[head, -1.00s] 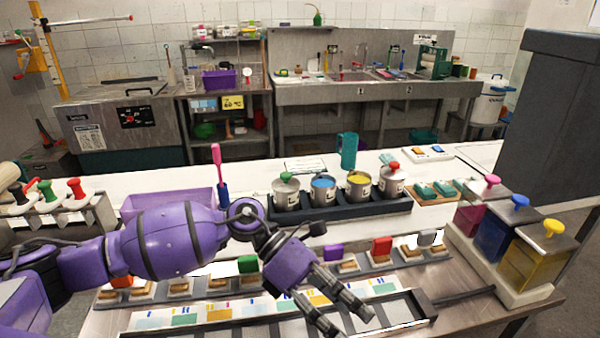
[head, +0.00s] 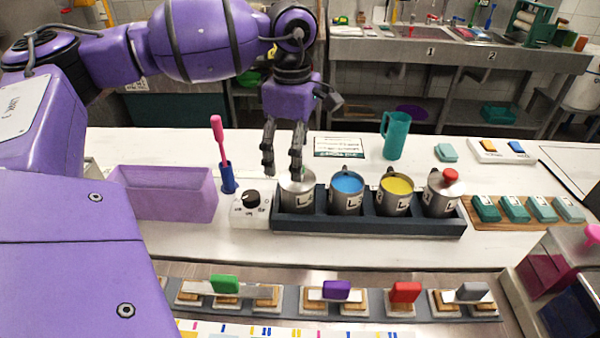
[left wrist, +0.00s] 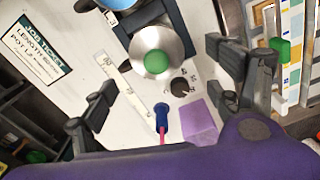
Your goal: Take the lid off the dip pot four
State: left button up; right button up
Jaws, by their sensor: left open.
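Several metal dip pots stand in a row in a dark rack (head: 370,224). The leftmost pot (head: 298,195) has a silver lid with a green knob (left wrist: 157,62); in the head view my fingers hide the knob. The two middle pots are uncovered, showing blue (head: 347,183) and yellow (head: 397,184) liquid. The rightmost pot (head: 440,200) has a lid with a red knob (head: 450,175). I cannot read which pot is numbered four. My left gripper (head: 282,165) points down, open and empty, just above the leftmost pot. In the left wrist view the green knob lies between its fingers (left wrist: 165,78).
Left of the rack are a white dial box (head: 250,208), a blue holder with a pink-handled tool (head: 222,160) and a purple bin (head: 165,192). A teal jug (head: 396,135) stands behind. Stamp blocks (head: 335,292) line the front. Bare white counter lies between.

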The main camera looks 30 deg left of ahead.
pick_arm(q)
jog(key=f, duration=0.5)
jog(key=shift+w+p, duration=0.3)
jog(key=shift+p, duration=0.05)
jog(key=c, duration=1.2)
jog(key=shift+r, duration=0.1)
